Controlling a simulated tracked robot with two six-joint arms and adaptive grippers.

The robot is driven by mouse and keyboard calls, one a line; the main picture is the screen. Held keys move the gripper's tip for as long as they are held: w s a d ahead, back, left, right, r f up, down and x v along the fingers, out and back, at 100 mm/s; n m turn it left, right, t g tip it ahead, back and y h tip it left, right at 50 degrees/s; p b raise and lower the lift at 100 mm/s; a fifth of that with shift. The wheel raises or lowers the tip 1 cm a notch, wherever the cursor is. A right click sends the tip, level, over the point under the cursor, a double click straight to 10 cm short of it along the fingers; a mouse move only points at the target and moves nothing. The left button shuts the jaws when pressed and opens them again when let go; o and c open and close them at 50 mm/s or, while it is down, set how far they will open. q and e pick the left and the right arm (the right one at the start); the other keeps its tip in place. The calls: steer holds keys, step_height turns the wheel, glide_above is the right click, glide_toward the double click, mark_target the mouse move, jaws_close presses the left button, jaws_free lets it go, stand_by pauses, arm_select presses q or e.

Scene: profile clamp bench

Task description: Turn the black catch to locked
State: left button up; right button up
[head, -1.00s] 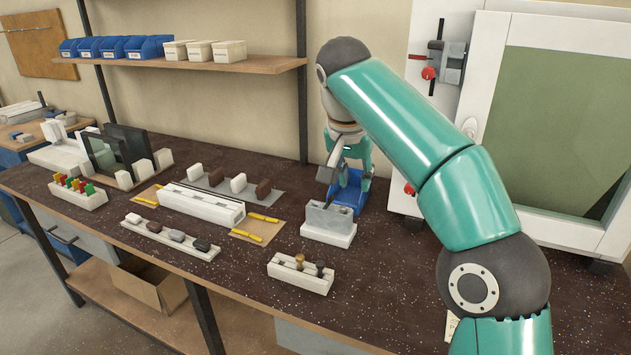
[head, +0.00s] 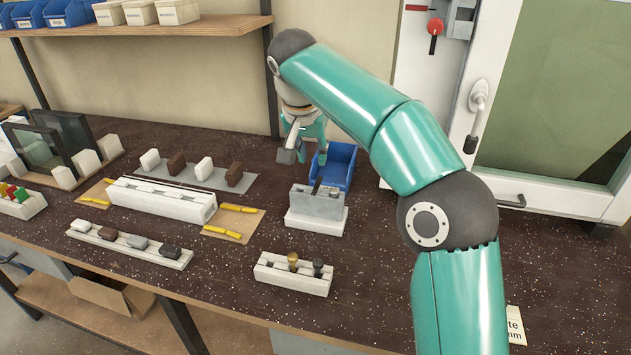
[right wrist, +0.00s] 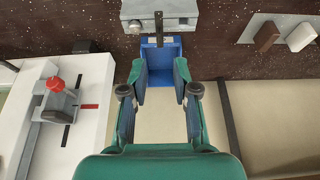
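On the white-framed unit at the right, a red knob (head: 435,26) on a grey fitting has a dark stem below it. My right gripper (head: 304,140) is above the bench, near the blue bin. In the wrist view its fingers (right wrist: 160,75) are apart with nothing held, well to the right of the fitting. My left gripper is out of view.
The blue bin (head: 338,166) and a grey block on a white base (head: 316,222) stand near the gripper. A holder with knobs (head: 293,280) is in front. White rails and trays fill the left bench; a shelf (head: 150,27) is above. My right arm crosses before the unit.

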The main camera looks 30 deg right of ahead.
mark_target(317, 180)
steer(key=b+x, duration=0.1)
steer(key=x, duration=0.7)
steer(key=shift+w+d+f, duration=0.1)
steer(key=shift+f, duration=0.3)
jaws_close()
